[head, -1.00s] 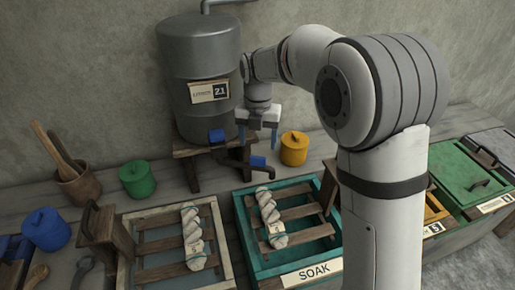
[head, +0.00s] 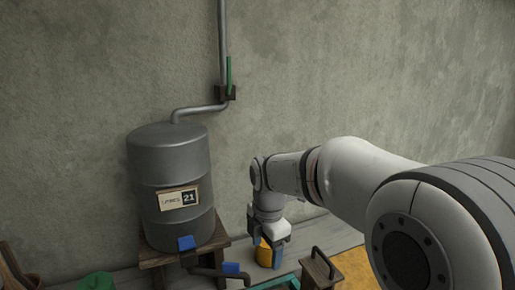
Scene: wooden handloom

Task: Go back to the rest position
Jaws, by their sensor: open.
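My gripper (head: 275,250) hangs at the end of my arm in the lower middle of the head view. Its fingers point down, and it looks open with nothing held. It is in front of the yellow pot (head: 262,252), partly hiding it, to the right of the grey water tank. I cannot tell the gap between gripper and pot.
The grey tank (head: 160,225) with a "21" litres label stands on a wooden stool (head: 157,268). A pipe (head: 222,50) with a green lever (head: 229,72) runs up the wall. A teal tray edge (head: 283,284) shows at the bottom.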

